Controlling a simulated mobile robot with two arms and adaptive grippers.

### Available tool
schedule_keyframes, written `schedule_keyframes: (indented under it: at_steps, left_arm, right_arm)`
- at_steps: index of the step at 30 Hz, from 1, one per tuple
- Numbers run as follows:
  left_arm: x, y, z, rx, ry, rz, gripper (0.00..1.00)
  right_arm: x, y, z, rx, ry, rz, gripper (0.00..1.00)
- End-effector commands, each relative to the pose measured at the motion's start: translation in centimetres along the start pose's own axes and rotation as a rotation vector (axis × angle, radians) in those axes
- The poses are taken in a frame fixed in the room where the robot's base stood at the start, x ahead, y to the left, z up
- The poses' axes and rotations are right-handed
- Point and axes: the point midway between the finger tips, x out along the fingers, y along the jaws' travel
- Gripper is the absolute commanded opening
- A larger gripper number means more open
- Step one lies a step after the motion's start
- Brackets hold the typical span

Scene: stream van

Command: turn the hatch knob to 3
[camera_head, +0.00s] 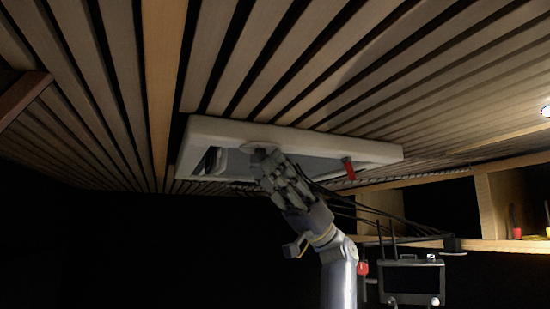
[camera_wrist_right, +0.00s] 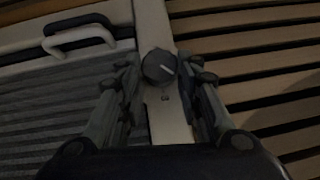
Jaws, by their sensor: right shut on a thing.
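The ceiling hatch has a pale frame (camera_head: 290,134) set in the slatted ceiling. In the wrist view the hatch knob (camera_wrist_right: 157,66) is a round dark grey dial on the pale frame strip (camera_wrist_right: 155,20), with a short white line angled to the lower right. My left gripper is not in view.
A red tab (camera_head: 349,169) hangs at the hatch's right part. Wooden shelving (camera_head: 490,205) and a dark hanging screen (camera_head: 412,280) are at right. Below the hatch at left is dark.

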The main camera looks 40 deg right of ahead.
Motion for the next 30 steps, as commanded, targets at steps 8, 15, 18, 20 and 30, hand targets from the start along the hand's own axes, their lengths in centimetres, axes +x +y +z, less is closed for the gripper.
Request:
schedule_keyframes:
  at_steps: [8, 15, 18, 20, 30]
  left_arm:
    - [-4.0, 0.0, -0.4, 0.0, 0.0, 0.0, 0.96]
    - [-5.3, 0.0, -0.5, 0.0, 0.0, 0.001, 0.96]
    - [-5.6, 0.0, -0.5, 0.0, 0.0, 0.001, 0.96]
    - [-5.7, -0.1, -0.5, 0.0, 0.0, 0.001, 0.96]
    - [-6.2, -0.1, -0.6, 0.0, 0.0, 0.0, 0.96]
  right_arm:
    - [0.6, 0.7, 0.3, 0.199, -0.013, -0.187, 0.09]
    - [0.4, 0.9, 0.6, 0.316, -0.014, -0.305, 0.08]
    - [0.3, 0.9, 0.7, 0.347, -0.016, -0.336, 0.08]
    - [0.3, 0.9, 0.7, 0.363, -0.016, -0.352, 0.09]
    - [0.3, 1.0, 0.9, 0.431, -0.019, -0.42, 0.08]
